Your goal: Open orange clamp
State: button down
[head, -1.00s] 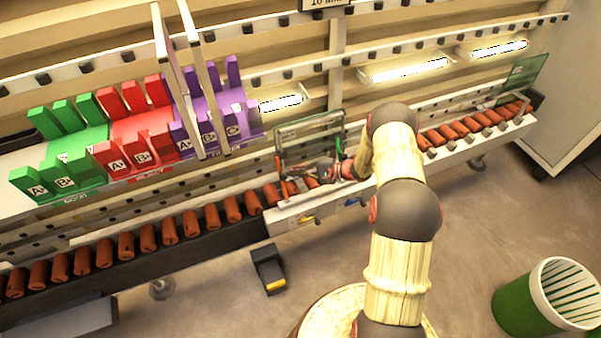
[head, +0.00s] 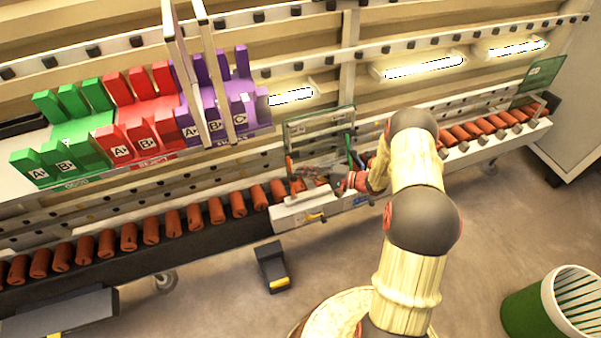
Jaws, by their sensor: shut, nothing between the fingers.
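The orange clamp (head: 290,168) shows as a small upright orange handle at the left end of the white fixture on the conveyor, beside a clear framed panel. My gripper (head: 314,182) is over the fixture, just right of the orange clamp, its fingers pointing left. It is shut and holds nothing. The fingers are small and partly blend with the fixture, and I cannot tell whether they touch the clamp. A green upright handle (head: 349,152) stands at the fixture's right, a yellow handle (head: 316,217) and a blue one (head: 362,200) on its front.
The clear panel (head: 318,126) stands behind my gripper. Orange rollers (head: 194,217) line the conveyor to both sides. Green, red and purple bins (head: 150,139) are at upper left.

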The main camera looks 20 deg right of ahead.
jog(key=s+f+n+t+y+b, duration=0.1)
jog(key=s+f+b, duration=0.4)
jog(key=s, duration=0.6)
jog(key=shift+s+f+n+b, duration=0.15)
jog(key=shift+n+b, duration=0.5)
jog(key=shift+n, duration=0.05)
jog(key=shift+f, duration=0.1)
